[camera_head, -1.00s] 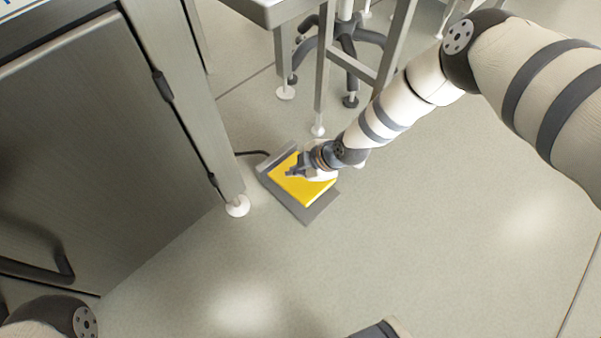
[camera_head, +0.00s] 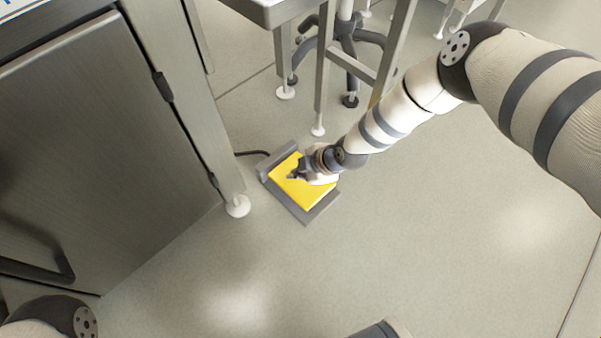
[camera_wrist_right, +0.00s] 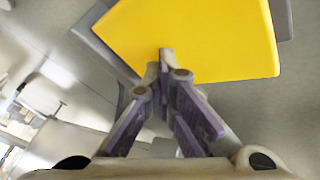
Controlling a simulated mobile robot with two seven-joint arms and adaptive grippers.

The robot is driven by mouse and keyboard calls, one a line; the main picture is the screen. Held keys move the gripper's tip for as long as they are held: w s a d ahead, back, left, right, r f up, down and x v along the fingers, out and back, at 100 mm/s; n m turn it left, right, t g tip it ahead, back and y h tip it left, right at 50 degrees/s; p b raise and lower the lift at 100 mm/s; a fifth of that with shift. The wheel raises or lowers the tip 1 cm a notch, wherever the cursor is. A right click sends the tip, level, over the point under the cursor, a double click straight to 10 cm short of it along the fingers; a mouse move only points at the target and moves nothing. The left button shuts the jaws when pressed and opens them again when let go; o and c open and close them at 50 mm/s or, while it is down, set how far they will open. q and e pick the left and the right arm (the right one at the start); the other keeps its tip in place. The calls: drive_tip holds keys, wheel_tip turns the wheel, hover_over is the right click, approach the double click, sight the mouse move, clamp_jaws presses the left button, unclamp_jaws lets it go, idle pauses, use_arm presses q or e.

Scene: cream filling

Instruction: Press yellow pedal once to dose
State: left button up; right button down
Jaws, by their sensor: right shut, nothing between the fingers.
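The yellow pedal (camera_head: 315,196) sits in a grey base (camera_head: 312,213) on the floor, right of the cabinet's foot. My right gripper (camera_head: 292,176) is shut and empty, over the yellow plate in the head view. In the right wrist view the yellow pedal (camera_wrist_right: 200,35) fills the top, and the shut fingertips (camera_wrist_right: 166,58) overlap its near edge. I cannot tell for sure whether the fingertips touch the plate. My left gripper is not in view.
A steel cabinet (camera_head: 100,150) stands at the left with a white foot (camera_head: 238,206). A steel table leg (camera_head: 320,100) and a dark wheeled chair base (camera_head: 345,50) are behind the pedal. A cable (camera_head: 252,153) leaves the pedal base. The floor to the right and front is clear.

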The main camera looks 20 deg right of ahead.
drive_tip(key=shift+s+d+f, duration=0.15)
drive_tip(key=shift+s+f, duration=0.15)
drive_tip(key=shift+f, duration=0.3)
idle(0.4)
drive_tip(key=shift+r, duration=0.1)
drive_tip(key=shift+w+r+p, duration=0.2)
drive_tip(key=shift+r+p, duration=0.45)
drive_tip(key=shift+r, duration=0.05)
drive_tip(key=shift+w+r+p, duration=0.2)
drive_tip(key=shift+r+p, duration=0.4)
drive_tip(key=shift+r, duration=0.05)
drive_tip(key=shift+w+a+r+p, duration=0.2)
drive_tip(key=shift+r+p, duration=0.1)
drive_tip(key=shift+r, duration=0.15)
drive_tip(key=shift+r, duration=0.1)
drive_tip(key=r+p, duration=0.1)
drive_tip(key=r, duration=0.1)
drive_tip(key=w+r+p, duration=0.1)
drive_tip(key=r, duration=0.1)
drive_tip(key=shift+a+r+p, duration=0.2)
drive_tip(key=shift+r+p, duration=0.15)
